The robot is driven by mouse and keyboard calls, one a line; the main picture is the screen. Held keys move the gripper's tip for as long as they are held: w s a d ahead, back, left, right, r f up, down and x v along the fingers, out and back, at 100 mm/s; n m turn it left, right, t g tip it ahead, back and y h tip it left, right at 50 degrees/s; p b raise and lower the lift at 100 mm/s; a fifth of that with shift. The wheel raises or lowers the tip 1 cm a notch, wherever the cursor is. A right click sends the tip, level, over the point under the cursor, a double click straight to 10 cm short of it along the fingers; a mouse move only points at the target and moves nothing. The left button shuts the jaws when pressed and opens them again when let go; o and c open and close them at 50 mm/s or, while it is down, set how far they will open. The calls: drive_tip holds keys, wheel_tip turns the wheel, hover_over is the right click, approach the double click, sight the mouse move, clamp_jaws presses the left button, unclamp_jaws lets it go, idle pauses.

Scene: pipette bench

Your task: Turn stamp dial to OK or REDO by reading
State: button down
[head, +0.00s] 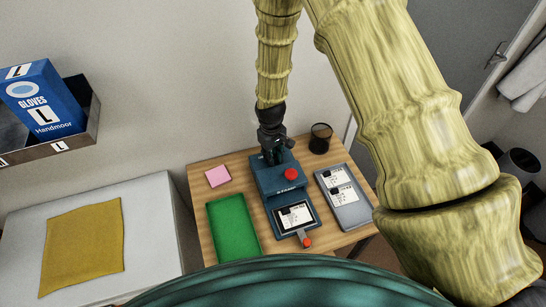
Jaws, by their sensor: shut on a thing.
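A blue stamp device (280,181) stands on the small wooden table in the head view. It has a round red knob (291,174) on top, a framed white card with a black block (296,216) at its front, and a red-tipped lever (307,242) at the near end. My gripper (273,156) points down at the back top of the device, left of and behind the red knob. It is shut on a small part there, apparently the stamp dial. The fingers hide that part and its setting. The card's print is too small to read.
A white surface with a yellow cloth (82,246) is left. My arm blocks the right side.

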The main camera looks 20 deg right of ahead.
drive_tip(key=shift+f, duration=0.1)
drive_tip(key=c, duration=1.2)
unclamp_jaws()
